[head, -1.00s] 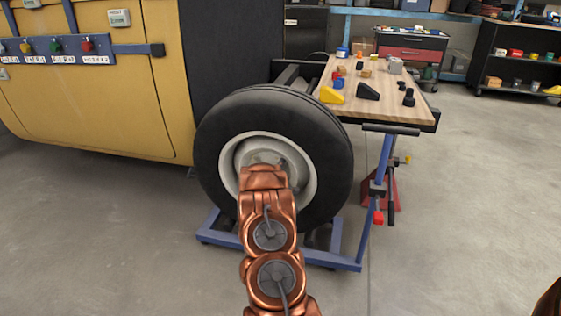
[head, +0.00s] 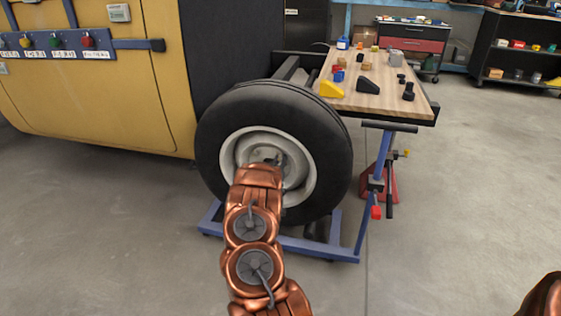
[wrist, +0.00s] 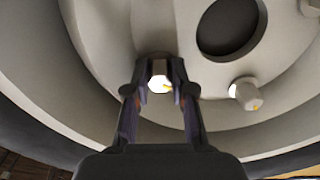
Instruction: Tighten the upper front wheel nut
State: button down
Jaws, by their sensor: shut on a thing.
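The wheel (head: 215,150), a black tyre on a pale rim, stands in the middle of the head view. My gripper (wrist: 160,84) is at the rim face in the wrist view. Its two fingers are shut on a wheel nut (wrist: 158,69), a small pale nut with a yellow mark on its bright end. A second wheel nut (wrist: 246,94) with a similar mark sits apart to the right. In the head view my arm covers the lower rim and most of the gripper, and the gripped nut cannot be made out there.
A wooden-topped bench (head: 388,103) with several small items stands right of the wheel. A blue frame (head: 300,246) lies low under the wheel. The yellow body (head: 100,100) with a button panel (head: 55,44) is at left. Open floor lies in front.

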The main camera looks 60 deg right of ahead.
jog(key=shift+m+b, duration=0.65)
jog(key=shift+m, duration=1.55)
jog(key=c, duration=1)
grip_release()
jog(key=v, duration=1.2)
jog(key=shift+r, duration=0.1)
